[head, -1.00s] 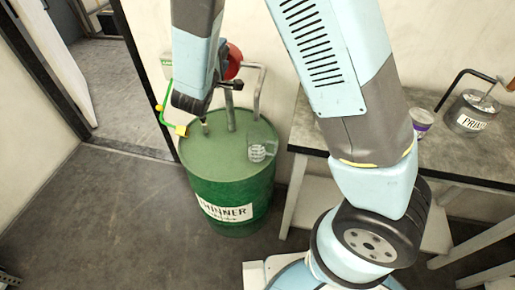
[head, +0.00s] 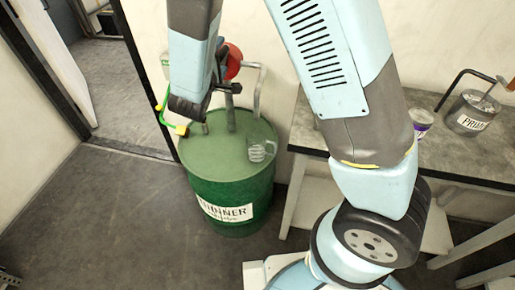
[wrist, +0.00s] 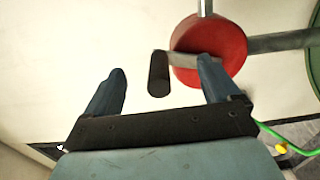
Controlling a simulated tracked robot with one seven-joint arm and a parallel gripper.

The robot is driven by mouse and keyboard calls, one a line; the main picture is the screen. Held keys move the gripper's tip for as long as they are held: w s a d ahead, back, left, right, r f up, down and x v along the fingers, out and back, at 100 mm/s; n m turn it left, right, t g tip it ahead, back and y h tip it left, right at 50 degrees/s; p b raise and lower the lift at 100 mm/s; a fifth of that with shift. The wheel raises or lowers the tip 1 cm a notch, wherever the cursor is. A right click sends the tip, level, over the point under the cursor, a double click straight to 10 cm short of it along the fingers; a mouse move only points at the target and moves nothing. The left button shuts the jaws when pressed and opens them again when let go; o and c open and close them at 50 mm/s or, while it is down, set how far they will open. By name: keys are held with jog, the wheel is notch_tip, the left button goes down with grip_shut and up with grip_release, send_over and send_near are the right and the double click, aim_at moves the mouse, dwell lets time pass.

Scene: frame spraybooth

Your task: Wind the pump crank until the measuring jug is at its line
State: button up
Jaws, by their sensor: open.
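The pump has a round red body (head: 233,62) and stands on the green thinner drum (head: 228,195). In the wrist view the red body (wrist: 212,45) has a grey crank arm ending in a dark cylindrical crank handle (wrist: 158,75). My gripper (wrist: 163,72) is open, its two fingers apart. The handle appears in the gap between the fingers, and neither finger visibly touches it. The right finger overlaps the red body in the picture. The clear measuring jug (head: 261,151) stands on the drum top below the spout pipe (head: 259,90). Its level and line are too small to read.
A grey bench (head: 365,155) stands right of the drum, with a primer pot (head: 470,113) and a purple-and-white cup (head: 420,124) on it. A green hose with a yellow fitting (head: 181,130) hangs at the drum's left. The floor (head: 100,220) in front is clear.

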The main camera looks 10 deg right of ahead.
jog(key=v, duration=0.6)
jog(key=shift+s, duration=0.25)
jog(key=shift+a, duration=0.1)
dwell(0.4)
jog(key=s+d+r+m+g+h, duration=0.2)
jog(key=d+r+m+g, duration=0.15)
jog(key=d, duration=0.45)
jog(key=s+d+r+m+g+h, duration=0.15)
jog(key=d+g, duration=0.25)
jog(key=d, duration=0.5)
jog(key=s+d+r+m+g+h, duration=0.1)
jog(key=s+d+r+m+g, duration=0.2)
jog(key=d, duration=0.5)
jog(key=s+d+r+m+y, duration=0.2)
jog(key=s+r+m+y, duration=0.1)
jog(key=s+y, duration=0.2)
jog(key=s+d+r+m+y, duration=0.2)
jog(key=s+r+m+y, duration=0.1)
jog(key=s, duration=0.6)
jog(key=shift+s+d+r+g+y, duration=0.25)
jog(key=shift+r+g+y, duration=0.2)
jog(key=shift+r+y, duration=0.55)
